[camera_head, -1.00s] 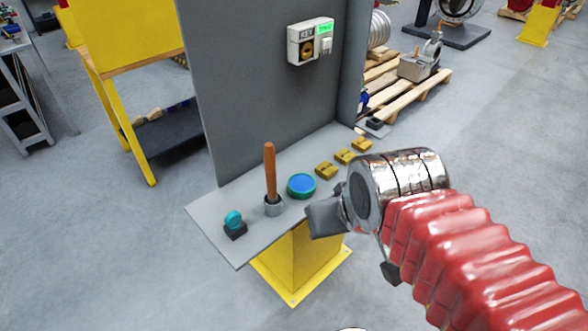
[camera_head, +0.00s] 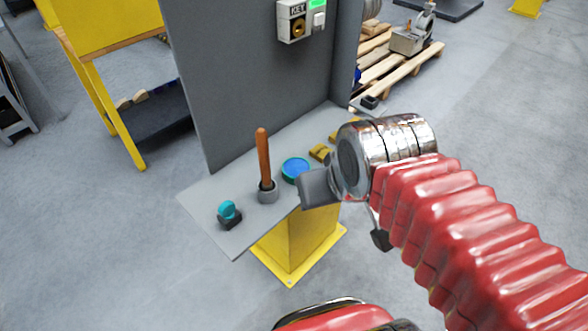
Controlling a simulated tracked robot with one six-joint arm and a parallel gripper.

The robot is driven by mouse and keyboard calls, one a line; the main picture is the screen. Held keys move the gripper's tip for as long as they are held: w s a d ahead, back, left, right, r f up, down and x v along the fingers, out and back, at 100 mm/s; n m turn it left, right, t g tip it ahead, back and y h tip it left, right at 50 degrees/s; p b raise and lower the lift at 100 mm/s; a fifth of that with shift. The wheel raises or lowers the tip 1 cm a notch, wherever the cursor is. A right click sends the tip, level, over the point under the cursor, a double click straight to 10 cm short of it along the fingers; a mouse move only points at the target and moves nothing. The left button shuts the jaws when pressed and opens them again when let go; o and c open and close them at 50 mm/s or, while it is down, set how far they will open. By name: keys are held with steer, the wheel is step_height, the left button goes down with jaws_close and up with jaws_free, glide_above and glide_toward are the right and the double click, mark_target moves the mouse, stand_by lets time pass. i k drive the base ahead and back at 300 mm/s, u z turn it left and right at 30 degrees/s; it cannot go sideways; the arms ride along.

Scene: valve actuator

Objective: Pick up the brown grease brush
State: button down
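The brown grease brush (camera_head: 263,156) stands upright, its brown handle up, in a small grey cup (camera_head: 268,194) on the grey shelf (camera_head: 208,205). My gripper (camera_head: 312,190) is at the end of the red-sleeved arm, to the right of the brush and apart from it in the picture. It overlaps the shelf's front right part in the view. Only one dark grey block of the gripper shows clearly, so its opening is hidden.
A teal knob on a black base (camera_head: 229,213) is left of the brush. A blue-topped round tin (camera_head: 295,169) and brass blocks (camera_head: 320,152) are to the right. A grey panel (camera_head: 255,85) with a key box (camera_head: 296,22) rises behind. A yellow pedestal (camera_head: 292,250) supports the shelf.

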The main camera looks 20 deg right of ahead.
mark_target(262, 143)
steer(key=k, duration=1.3)
steer(key=u, duration=0.2)
steer(key=i, duration=0.65)
steer(key=u, duration=0.6)
steer(key=i, duration=0.85)
steer(key=u, duration=0.15)
